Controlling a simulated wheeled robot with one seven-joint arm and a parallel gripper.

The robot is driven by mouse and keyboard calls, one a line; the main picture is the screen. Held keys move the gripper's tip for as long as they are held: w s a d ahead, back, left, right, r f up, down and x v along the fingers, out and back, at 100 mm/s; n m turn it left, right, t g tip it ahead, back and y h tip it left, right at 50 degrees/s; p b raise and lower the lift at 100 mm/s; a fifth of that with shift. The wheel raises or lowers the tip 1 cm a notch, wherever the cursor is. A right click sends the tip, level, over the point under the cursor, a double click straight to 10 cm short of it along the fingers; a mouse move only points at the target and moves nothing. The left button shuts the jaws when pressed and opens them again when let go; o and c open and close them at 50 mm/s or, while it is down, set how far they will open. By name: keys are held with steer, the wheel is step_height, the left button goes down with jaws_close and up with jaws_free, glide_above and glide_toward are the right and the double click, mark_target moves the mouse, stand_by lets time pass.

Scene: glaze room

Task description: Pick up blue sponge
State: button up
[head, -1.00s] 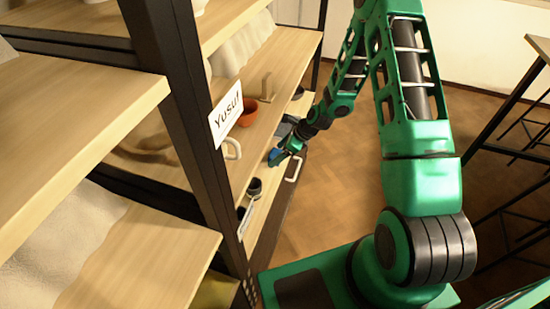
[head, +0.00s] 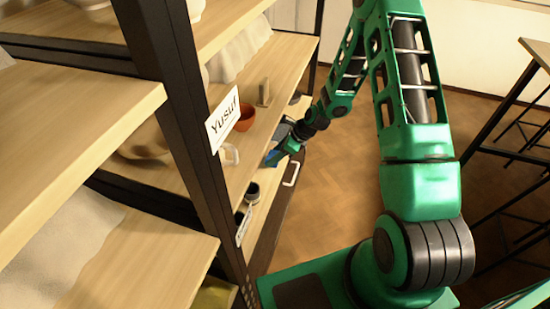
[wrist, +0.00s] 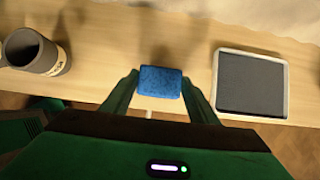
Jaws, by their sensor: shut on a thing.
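The blue sponge (wrist: 160,81) is a small block seen between my gripper's two green fingers in the wrist view. My gripper (wrist: 158,88) is shut on it, one finger at each side. In the head view my gripper (head: 281,155) is at the front edge of the wooden shelf, and the blue sponge (head: 272,157) shows only in part beside it. I cannot tell whether the sponge touches the shelf.
In the wrist view a grey mug (wrist: 35,52) stands left and a dark pad with a pale rim (wrist: 251,84) lies right. A red-brown pot (head: 245,118) and dark cups (head: 252,192) stand on the shelf. A black post (head: 185,110) rises nearby. Open floor lies right.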

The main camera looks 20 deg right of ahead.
steer(key=shift+v, duration=1.1)
steer(key=s+d, duration=1)
steer(key=d, duration=0.3)
steer(key=shift+d, duration=0.3)
